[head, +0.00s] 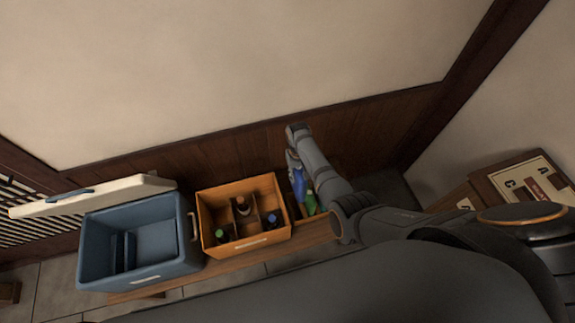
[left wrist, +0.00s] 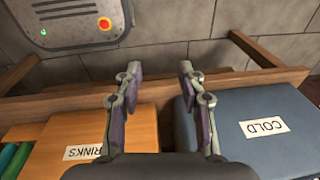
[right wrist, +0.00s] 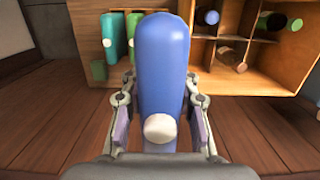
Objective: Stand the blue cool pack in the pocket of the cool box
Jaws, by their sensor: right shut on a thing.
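The blue cool pack (right wrist: 162,75) is upright in the right wrist view, between the fingers of my right gripper (right wrist: 160,115), which is shut on it. In the head view the pack (head: 300,184) shows below my right gripper (head: 293,163), right of the drinks crate. The blue cool box (head: 172,270) stands open at the left, with a narrow pocket (head: 122,250) at its inner left side. It also shows in the left wrist view (left wrist: 240,105) with a COLD label. My left gripper (left wrist: 153,75) is open and empty over the gap between crate and box.
The orange drinks crate (head: 245,247) with several bottles stands between the cool box and the pack. Green packs (head: 311,202) stand right of the crate. The cool box's pale lid (head: 95,195) is raised behind it. A wooden bench edge (left wrist: 60,105) runs along the containers.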

